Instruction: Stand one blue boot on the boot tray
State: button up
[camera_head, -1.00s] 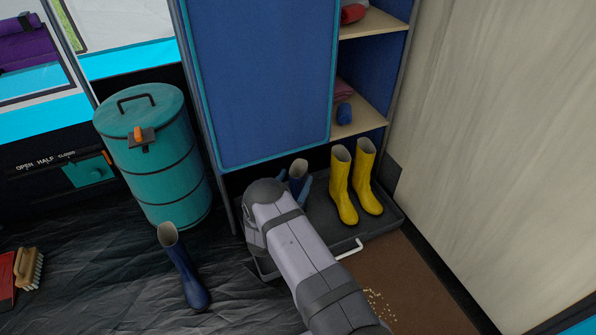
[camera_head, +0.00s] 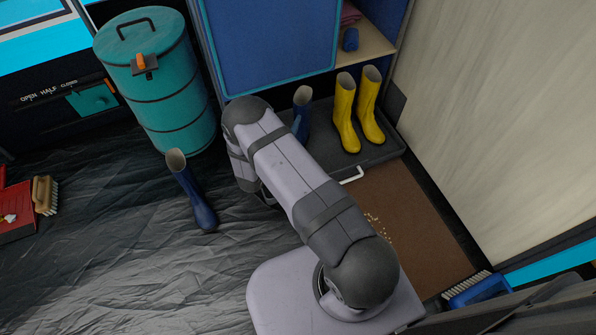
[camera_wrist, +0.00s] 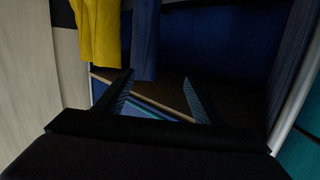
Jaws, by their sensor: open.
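One blue boot (camera_head: 302,112) stands upright on the dark boot tray (camera_head: 378,153), left of the yellow boots; my arm hides part of its foot in the head view. The other blue boot (camera_head: 192,192) is on the black floor sheet in front of the teal drum, its shaft up and toe toward me. My gripper (camera_wrist: 160,86) is open in the wrist view, with nothing seen held between its fingers. In the head view my arm hides the gripper.
Two yellow boots (camera_head: 357,110) fill the tray's right part. The blue cabinet (camera_head: 268,40) rises behind it. A teal drum (camera_head: 160,80) stands left, a brown mat (camera_head: 415,215) lies in front of the tray, and a brush (camera_head: 45,195) lies far left.

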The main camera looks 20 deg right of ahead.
jog(key=w+a+r+n+g+y, duration=0.2)
jog(key=a+r+y, duration=0.3)
jog(key=a+y, duration=0.15)
jog(key=s+a+r+n+g+y, duration=0.3)
jog(key=s+a+r+y, duration=0.1)
jog(key=s, duration=0.3)
jog(key=s+d+r+n+g, duration=0.1)
jog(key=s+r+g, duration=0.1)
jog(key=s, duration=1.1)
jog(key=s+d+r+n+g, duration=0.1)
jog(key=s+g, duration=0.4)
jog(key=s, duration=0.9)
notch_tip(320, 180, up, 2)
jog(key=shift+s+d+r+n+g, duration=0.1)
jog(key=shift+s+d+n+g, duration=0.2)
jog(key=shift+n, duration=0.5)
jog(key=shift+w+d, duration=0.1)
notch_tip(320, 180, up, 54)
jog(key=p, duration=5.4)
notch_tip(320, 180, down, 78)
jog(key=b, duration=7.8)
